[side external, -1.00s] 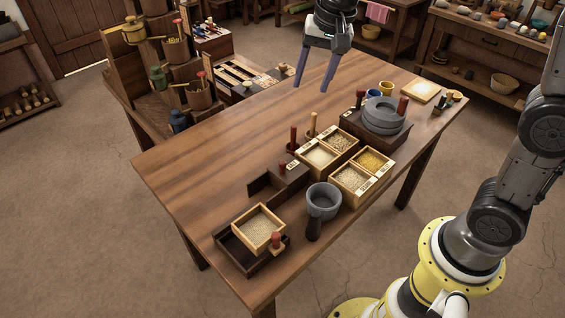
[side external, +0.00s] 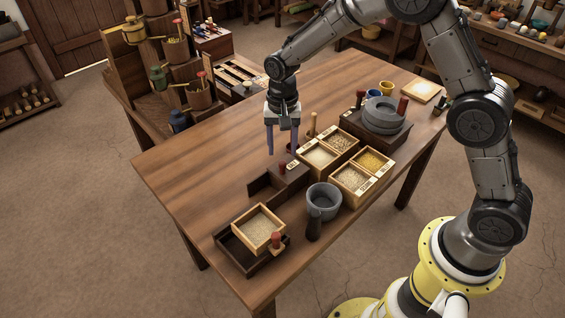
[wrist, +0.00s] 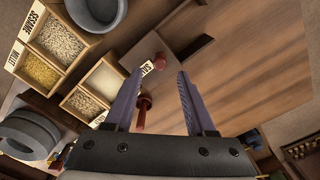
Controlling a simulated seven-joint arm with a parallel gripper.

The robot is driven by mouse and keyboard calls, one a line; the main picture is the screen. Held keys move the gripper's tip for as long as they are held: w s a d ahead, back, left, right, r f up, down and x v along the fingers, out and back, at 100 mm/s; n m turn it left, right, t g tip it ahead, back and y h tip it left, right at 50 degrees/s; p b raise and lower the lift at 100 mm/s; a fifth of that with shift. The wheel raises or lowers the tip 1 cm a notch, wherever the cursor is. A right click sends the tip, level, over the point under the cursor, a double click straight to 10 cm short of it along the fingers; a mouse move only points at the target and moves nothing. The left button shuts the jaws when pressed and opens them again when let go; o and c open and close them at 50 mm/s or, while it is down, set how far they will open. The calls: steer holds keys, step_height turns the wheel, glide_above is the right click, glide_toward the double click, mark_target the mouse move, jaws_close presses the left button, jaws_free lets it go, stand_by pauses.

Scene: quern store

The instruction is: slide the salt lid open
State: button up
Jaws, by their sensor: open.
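The salt box (side external: 291,180) is a small dark brown wooden box with a pale label, left of the grain bins in the side view. Its flat brown lid (wrist: 147,48) carries a small red knob (wrist: 160,61); no salt shows. The knob also shows in the side view (side external: 282,167). My gripper (side external: 278,153) points down above and just behind the box, fingers apart and empty. In the wrist view the fingertips of my gripper (wrist: 158,74) frame the knob's near side, with no contact visible.
A red-handled tool (wrist: 143,108) stands close to the left finger. Open grain bins (side external: 352,160) and a grey mortar (side external: 323,198) are beside the box. A low dark rail piece (side external: 262,187) extends from it. A sieve (side external: 258,230) is at front; the table's left is clear.

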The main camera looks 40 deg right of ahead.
mark_target(283, 162)
step_height(283, 162, down, 6)
steer(key=shift+f, duration=0.1)
stand_by(0.4)
jaws_close()
stand_by(1.2)
